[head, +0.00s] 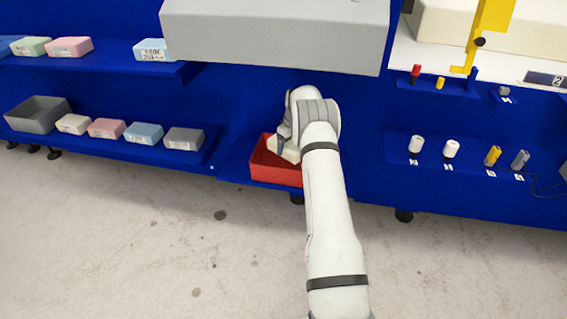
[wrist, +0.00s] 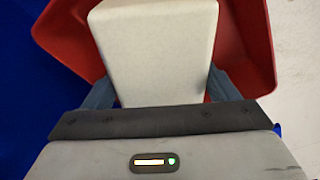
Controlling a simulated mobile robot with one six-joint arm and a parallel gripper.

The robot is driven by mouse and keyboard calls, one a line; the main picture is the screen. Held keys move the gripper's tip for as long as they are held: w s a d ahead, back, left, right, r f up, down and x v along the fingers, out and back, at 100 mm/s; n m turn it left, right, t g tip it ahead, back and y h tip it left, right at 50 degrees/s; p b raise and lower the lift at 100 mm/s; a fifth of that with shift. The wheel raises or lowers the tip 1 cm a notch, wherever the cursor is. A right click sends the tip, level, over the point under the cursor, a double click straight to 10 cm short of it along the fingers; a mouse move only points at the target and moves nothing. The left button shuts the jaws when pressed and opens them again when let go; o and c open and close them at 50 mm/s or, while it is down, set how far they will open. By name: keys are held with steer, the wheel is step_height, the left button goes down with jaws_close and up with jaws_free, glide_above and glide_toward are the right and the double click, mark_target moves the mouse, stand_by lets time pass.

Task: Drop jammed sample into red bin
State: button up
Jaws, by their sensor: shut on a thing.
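The sample is a cream-white foam block (wrist: 155,45), held between the two fingers of my gripper (wrist: 160,90) in the wrist view. In the head view a pale part of the block (head: 284,150) shows beside my wrist, at the red bin. The red bin (head: 275,172) sits on a low blue shelf, partly hidden by my arm. In the wrist view the red bin (wrist: 258,50) lies behind the block, its walls showing on both sides. My gripper is shut on the block, over the bin. The block hides most of the bin's inside.
A grey box-shaped housing (head: 275,35) hangs just above the bin. A grey bin (head: 38,115) and several coloured foam blocks (head: 107,128) stand on the left shelf. Small white and yellow parts (head: 451,148) stand on the right shelf. The floor in front is clear.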

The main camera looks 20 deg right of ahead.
steer(key=o, duration=0.9)
